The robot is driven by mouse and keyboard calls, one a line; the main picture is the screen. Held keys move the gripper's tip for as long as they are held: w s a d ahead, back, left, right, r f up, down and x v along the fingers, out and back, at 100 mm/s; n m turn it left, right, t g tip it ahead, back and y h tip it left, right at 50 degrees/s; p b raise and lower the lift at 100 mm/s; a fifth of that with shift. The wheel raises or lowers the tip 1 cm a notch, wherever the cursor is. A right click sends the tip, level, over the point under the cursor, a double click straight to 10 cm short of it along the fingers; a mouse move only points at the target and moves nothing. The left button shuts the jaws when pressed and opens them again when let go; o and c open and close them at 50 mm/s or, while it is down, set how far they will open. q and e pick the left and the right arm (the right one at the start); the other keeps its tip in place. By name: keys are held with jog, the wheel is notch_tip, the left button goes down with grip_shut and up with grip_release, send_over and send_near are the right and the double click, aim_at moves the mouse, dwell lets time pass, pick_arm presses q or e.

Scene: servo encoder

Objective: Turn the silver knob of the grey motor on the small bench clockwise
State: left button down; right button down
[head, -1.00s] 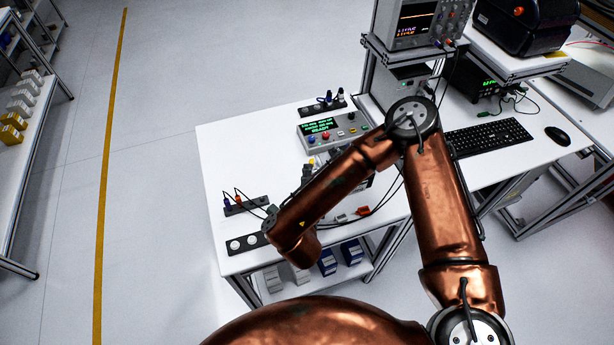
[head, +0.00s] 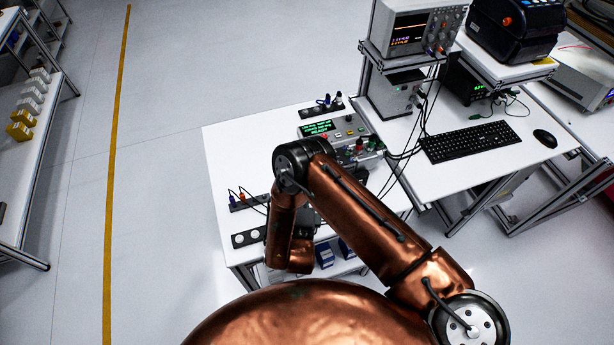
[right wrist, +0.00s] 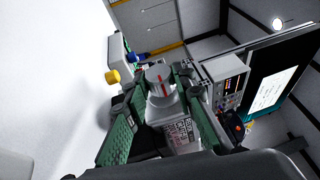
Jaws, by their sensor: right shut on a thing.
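In the right wrist view the silver knob (right wrist: 161,88) has a red mark on its face and sits between the fingers of my right gripper (right wrist: 166,74). The green-padded fingers are shut on the knob, one on each side. The grey motor body (right wrist: 180,134), with a printed label, shows below the knob between the fingers. In the head view my right arm covers the motor, the knob and the gripper. The small white bench (head: 236,160) lies under the arm. My left gripper is in neither view.
A control box with a green display (head: 318,128) stands at the bench's back. Dark socket strips (head: 249,237) lie near its left edge. A desk with a keyboard (head: 470,140), mouse (head: 544,136) and oscilloscope (head: 408,33) stands to the right. The bench's left part is clear.

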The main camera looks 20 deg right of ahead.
dwell(0.6)
jog(key=c, duration=1.6)
grip_release()
jog(key=shift+r, duration=0.1)
notch_tip(320, 180, up, 10)
jog(key=shift+f, duration=0.1)
jog(key=s+a+f+b, duration=0.1)
jog(key=s+a+f, duration=0.2)
jog(key=s+f, duration=0.2)
jog(key=shift+b+v, duration=0.4)
jog(key=shift+v, duration=0.45)
